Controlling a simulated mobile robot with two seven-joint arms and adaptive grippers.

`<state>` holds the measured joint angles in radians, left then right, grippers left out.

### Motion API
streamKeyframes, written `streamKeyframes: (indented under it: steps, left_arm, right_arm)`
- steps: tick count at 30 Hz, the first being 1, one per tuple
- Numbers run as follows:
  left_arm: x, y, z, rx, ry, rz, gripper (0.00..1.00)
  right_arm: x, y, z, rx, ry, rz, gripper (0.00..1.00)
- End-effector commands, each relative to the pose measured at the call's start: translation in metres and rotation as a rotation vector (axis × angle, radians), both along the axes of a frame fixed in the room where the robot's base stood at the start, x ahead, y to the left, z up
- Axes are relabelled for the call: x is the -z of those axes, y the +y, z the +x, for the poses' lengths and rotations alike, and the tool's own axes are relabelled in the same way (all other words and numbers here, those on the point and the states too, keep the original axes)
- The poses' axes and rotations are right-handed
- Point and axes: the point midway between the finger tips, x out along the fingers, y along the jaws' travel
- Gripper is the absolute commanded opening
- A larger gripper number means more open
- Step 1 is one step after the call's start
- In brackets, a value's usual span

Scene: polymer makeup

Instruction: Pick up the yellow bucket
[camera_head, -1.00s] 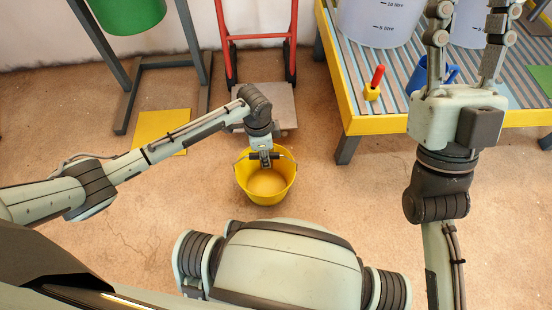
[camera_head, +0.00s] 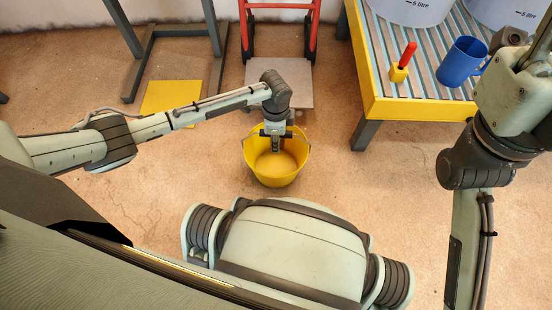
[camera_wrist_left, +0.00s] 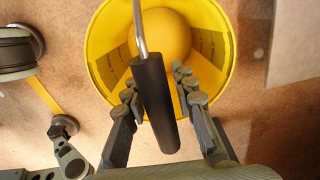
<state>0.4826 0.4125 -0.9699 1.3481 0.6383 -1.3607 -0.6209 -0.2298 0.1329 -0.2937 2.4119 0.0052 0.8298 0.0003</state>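The yellow bucket (camera_head: 275,181) stands upright on the floor in the middle of the head view, with yellow contents inside. My left gripper (camera_head: 275,143) reaches down over its far rim from the left. In the left wrist view the bucket (camera_wrist_left: 103,35) lies beyond my left gripper (camera_wrist_left: 155,85). The black grip (camera_wrist_left: 155,100) on the bucket's metal handle runs between the two fingers, which are spread apart with a gap on the right side. My right gripper (camera_head: 525,48) is at the upper right edge of the head view, partly cut off, with its fingers apart and nothing visible between them.
A yellow-edged table (camera_head: 420,108) at the upper right bears a blue mug (camera_head: 458,64), a red-handled tool (camera_head: 402,62) and large white containers. A red hand truck (camera_head: 313,35) stands behind the bucket. A yellow plate (camera_head: 172,97) lies on the floor. Floor right of the bucket is clear.

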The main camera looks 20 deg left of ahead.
Motion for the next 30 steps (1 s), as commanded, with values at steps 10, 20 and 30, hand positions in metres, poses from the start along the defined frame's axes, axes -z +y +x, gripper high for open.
streamKeyframes:
  steps: [10, 20, 30]
  left_arm:
    - [0.0014, -0.0004, -0.0001, 0.001, 0.000, -0.001, 0.26]
    - [0.0048, -0.0007, -0.0003, 0.001, 0.000, -0.001, 0.26]
    - [0.0064, -0.0006, -0.0002, 0.001, 0.000, -0.001, 0.26]
  right_arm:
    - [-0.0012, 0.0001, 0.0003, 0.000, -0.002, -0.003, 0.40]
    - [-0.0044, 0.0001, 0.0001, 0.000, -0.003, -0.002, 0.40]
    - [-0.0045, 0.0001, 0.0001, 0.000, -0.002, -0.003, 0.40]
